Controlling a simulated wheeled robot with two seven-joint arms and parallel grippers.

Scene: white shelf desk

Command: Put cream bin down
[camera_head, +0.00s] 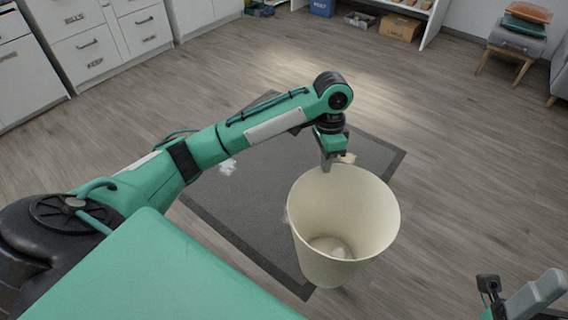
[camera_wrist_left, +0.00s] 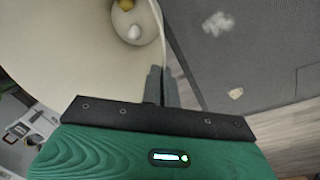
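The cream bin (camera_head: 345,215) is upright in the head view, above or at the grey mat; I cannot tell whether its base touches it. My left gripper (camera_head: 327,163) is at the bin's far rim, with its fingers shut on the wall. In the left wrist view the gripper (camera_wrist_left: 161,88) has its two fingers close together on the bin's rim, and the bin (camera_wrist_left: 75,55) fills the left side. A white crumpled piece (camera_wrist_left: 134,32) and a yellowish piece (camera_wrist_left: 125,5) lie inside. My right gripper (camera_head: 490,284) is partly in view at the bottom right, its fingertips unclear.
The grey mat (camera_head: 260,185) lies on the wood floor, with a white crumpled scrap (camera_head: 228,167) on it and a beige scrap (camera_head: 348,158) beyond the bin. White drawers (camera_head: 95,45) stand at the back left. A stool (camera_head: 515,45) stands at the back right. Floor right of the mat is clear.

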